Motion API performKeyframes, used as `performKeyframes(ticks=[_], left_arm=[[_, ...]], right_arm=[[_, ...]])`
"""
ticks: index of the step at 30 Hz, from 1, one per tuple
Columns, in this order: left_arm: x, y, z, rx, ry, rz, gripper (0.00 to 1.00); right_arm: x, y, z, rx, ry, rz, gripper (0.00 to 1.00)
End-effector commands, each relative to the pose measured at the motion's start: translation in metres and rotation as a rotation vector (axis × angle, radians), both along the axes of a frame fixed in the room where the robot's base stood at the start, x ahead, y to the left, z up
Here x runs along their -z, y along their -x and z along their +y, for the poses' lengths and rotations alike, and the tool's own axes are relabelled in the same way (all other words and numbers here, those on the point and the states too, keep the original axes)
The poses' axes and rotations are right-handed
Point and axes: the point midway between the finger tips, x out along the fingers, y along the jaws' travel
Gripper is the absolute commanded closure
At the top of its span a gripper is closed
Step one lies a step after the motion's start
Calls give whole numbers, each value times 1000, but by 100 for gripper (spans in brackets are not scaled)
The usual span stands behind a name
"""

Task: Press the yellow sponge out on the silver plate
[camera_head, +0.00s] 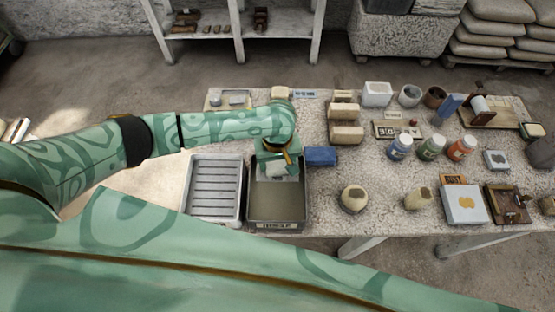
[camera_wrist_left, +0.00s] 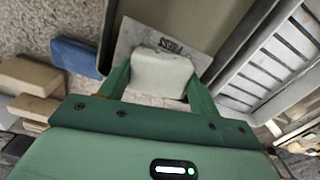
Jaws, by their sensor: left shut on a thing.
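My left gripper (camera_head: 277,162) is over the back end of a grey metal tray (camera_head: 250,215). In the left wrist view its two green fingers (camera_wrist_left: 160,90) are shut on a pale, off-white block (camera_wrist_left: 161,68), which I take to be the sponge; it looks barely yellow. Under it lies a silver-grey plate (camera_wrist_left: 128,42) with dark lettering that seems to read PRESS. The block covers part of the plate. I cannot tell whether the block touches the plate. My right gripper is not in view.
A ribbed tray (camera_head: 214,187) stands left of the metal tray. A blue block (camera_head: 320,156) lies at its right, with tan blocks (camera_head: 346,134) behind. Paint jars (camera_head: 431,147) and a round pale object (camera_head: 353,198) stand further right.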

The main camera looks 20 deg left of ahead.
Motion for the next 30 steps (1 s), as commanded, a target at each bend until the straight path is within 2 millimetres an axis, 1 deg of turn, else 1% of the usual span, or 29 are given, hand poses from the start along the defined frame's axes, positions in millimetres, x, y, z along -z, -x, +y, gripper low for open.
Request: performKeyframes(ticks=[30], left_arm=[[13, 0, 0, 1, 0, 0, 56]], right_arm=[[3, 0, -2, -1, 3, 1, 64]])
